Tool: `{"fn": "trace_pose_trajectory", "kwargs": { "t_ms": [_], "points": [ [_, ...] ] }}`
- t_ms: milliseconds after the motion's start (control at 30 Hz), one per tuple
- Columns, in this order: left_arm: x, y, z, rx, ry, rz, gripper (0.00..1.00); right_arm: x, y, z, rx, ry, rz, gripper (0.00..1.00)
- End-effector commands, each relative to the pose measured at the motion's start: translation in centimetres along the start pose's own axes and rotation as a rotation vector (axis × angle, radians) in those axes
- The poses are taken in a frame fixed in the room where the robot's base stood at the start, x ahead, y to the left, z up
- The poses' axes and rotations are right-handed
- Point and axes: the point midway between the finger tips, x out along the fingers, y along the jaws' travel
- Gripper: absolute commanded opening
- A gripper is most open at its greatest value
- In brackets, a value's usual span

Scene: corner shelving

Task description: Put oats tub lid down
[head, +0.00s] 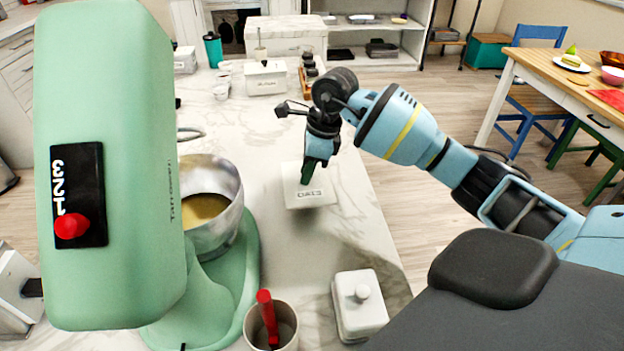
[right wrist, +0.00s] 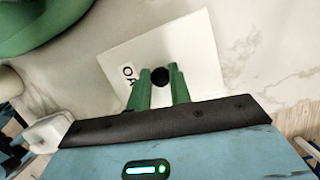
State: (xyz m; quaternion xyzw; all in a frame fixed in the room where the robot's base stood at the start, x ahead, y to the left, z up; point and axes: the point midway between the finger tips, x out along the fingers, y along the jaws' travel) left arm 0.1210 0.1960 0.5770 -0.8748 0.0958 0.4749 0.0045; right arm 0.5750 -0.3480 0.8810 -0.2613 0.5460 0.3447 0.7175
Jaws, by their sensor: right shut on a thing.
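The white oats tub (head: 311,201) stands on the marble counter, its label facing the front edge. My right gripper (head: 307,174) points down over the tub, with its green fingers at the middle of its top. In the right wrist view the gripper (right wrist: 160,82) is shut on a dark round knob (right wrist: 160,76) in the middle of the white square lid (right wrist: 197,50). Part of the label shows at the left of the fingers. I cannot tell whether the lid rests on the tub or is slightly raised. My left gripper is not in view.
A green stand mixer (head: 110,200) with a metal bowl (head: 228,190) fills the left. A cup with a red-handled tool (head: 271,328) and a white lidded dish (head: 358,306) stand in front. Another white labelled tub (head: 266,79) stands behind. Counter around the oats tub is clear.

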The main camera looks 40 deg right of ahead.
Motion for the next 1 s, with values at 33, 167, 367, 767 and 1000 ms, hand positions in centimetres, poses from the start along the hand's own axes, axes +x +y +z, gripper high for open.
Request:
{"fn": "trace_pose_trajectory", "kwargs": {
  "t_ms": [33, 167, 367, 767, 1000],
  "points": [
    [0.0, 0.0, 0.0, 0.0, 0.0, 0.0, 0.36, 0.0, 0.0, 0.0, 0.0, -0.001, 0.0, 0.0],
    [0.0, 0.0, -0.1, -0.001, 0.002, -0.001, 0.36, -0.1, 0.1, -0.5, 0.001, 0.001, -0.001, 0.0],
    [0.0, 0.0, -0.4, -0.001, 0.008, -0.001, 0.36, 2.2, 0.3, -1.5, 0.0, 0.001, 0.002, 0.0],
    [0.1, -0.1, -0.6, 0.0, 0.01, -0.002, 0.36, 3.2, 0.2, -1.8, 0.0, 0.0, -0.002, 0.0],
    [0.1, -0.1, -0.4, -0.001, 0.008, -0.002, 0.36, 3.5, 0.2, -1.9, 0.0, 0.0, -0.002, 0.33]
  ]
}}
